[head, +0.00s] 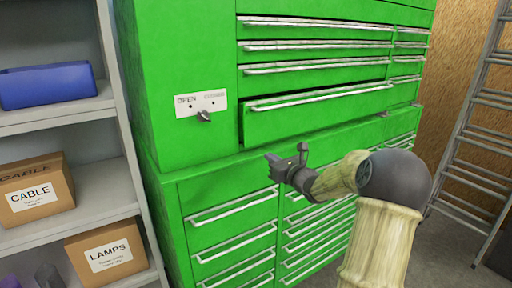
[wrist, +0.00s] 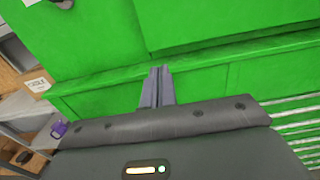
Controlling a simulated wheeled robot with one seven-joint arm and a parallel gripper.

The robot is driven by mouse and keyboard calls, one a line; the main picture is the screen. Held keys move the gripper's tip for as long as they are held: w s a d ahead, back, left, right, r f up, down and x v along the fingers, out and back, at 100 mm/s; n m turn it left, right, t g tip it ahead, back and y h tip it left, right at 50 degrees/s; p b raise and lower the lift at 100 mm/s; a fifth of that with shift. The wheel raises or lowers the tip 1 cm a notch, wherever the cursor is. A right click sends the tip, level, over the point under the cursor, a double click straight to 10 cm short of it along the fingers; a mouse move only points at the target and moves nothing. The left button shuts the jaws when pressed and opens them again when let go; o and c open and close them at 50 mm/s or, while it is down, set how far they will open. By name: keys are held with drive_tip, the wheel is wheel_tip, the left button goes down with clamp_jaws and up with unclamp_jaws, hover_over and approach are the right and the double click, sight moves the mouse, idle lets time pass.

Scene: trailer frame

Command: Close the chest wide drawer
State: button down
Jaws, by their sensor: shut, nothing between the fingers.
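The green chest (head: 185,60) stands in the middle of the head view. Its wide drawer (head: 310,112) sticks out a little at the bottom of the upper section, with a dark gap above its front and a long silver handle. My gripper (head: 270,158) is just below and in front of the drawer's lower left part, apart from it as far as I can see. In the wrist view my gripper's fingers (wrist: 158,72) are together and empty, pointing at the green chest front (wrist: 90,45). The drawer's underside edge seems to show at the upper right there.
A knob with an OPEN label plate (head: 200,104) is left of the drawer. A grey shelf (head: 105,185) with a blue bin (head: 48,86) and cardboard boxes (head: 105,252) stands at left. A ladder (head: 470,130) leans at right. Lower drawers (head: 235,215) look shut.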

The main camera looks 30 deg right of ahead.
sight(251, 145)
drive_tip(key=w+p, duration=0.1)
drive_tip(key=w, duration=0.5)
drive_tip(key=w+p, duration=0.1)
drive_tip(key=w, duration=0.2)
drive_tip(key=shift+w+a+p, duration=0.25)
drive_tip(key=shift+a+p, duration=0.05)
drive_tip(key=shift+a, duration=0.1)
